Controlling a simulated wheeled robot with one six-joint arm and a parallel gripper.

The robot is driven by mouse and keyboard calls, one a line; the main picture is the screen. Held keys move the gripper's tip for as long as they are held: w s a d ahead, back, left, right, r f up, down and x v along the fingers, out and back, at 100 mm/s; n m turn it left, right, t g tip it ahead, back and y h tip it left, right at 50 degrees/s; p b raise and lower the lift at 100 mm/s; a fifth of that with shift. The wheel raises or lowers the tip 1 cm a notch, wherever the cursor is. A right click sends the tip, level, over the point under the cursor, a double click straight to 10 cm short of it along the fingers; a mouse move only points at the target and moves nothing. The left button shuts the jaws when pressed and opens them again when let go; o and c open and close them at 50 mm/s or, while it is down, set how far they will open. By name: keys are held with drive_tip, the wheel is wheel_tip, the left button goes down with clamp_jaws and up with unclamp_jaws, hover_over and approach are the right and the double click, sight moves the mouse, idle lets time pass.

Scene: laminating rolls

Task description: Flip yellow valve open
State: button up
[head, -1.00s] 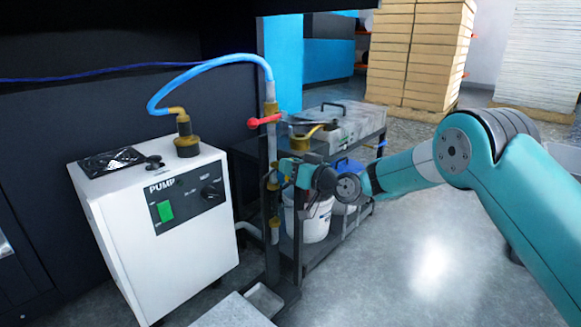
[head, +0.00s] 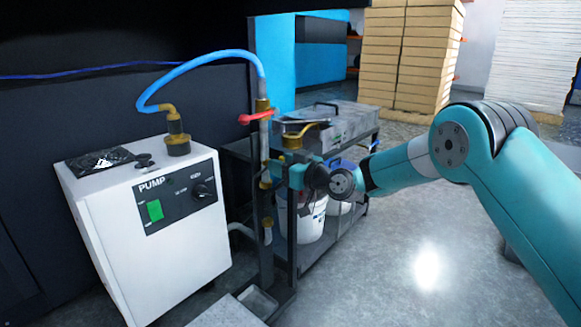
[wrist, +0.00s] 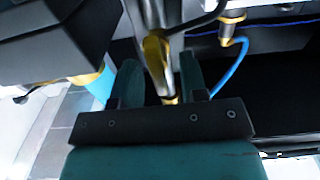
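The yellow valve (wrist: 155,50) shows in the wrist view as a yellow handle on a grey pipe, between my gripper's (wrist: 159,68) two teal fingers. The fingers are apart, with a gap visible on each side of the handle. In the head view my gripper (head: 277,172) is at the lower part of the upright pipe (head: 264,145), beside brass-yellow fittings. The gripper and arm partly hide the valve there, so contact cannot be told. A red valve handle (head: 257,117) sits higher on the same pipe, sticking out to the left.
A white pump box (head: 150,235) stands left, joined by a blue hose (head: 200,62) to the pipe top. A dark cart (head: 365,140) with a grey case and a white bucket (head: 311,222) stands just behind my gripper. Open floor (head: 430,260) lies to the right.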

drive_tip(key=p+v, duration=0.3)
drive_tip(key=v, duration=1.4)
drive_tip(key=shift+p, duration=0.4)
drive_tip(key=shift+s+d, duration=0.15)
drive_tip(key=s+a+r+n+g+h+p, duration=0.1)
drive_tip(key=s+a+r+g+p, duration=0.25)
drive_tip(key=s+r, duration=0.3)
drive_tip(key=s+a+r+n+g+h+p, duration=0.1)
drive_tip(key=s+a+r+g+p, duration=0.1)
drive_tip(key=s+r+g, duration=0.5)
drive_tip(key=s+d+r+m+h+p, duration=0.3)
drive_tip(key=s+d+h, duration=0.15)
drive_tip(key=s, duration=0.55)
drive_tip(key=s+d+r+m+h+p, duration=0.2)
drive_tip(key=s+d+r+h+p, duration=0.3)
drive_tip(key=s, duration=0.6)
wheel_tip(320, 180, up, 35)
drive_tip(key=d+y+p, duration=0.1)
drive_tip(key=p, duration=3.5)
drive_tip(key=shift+d+m, duration=0.2)
drive_tip(key=shift+m, duration=0.1)
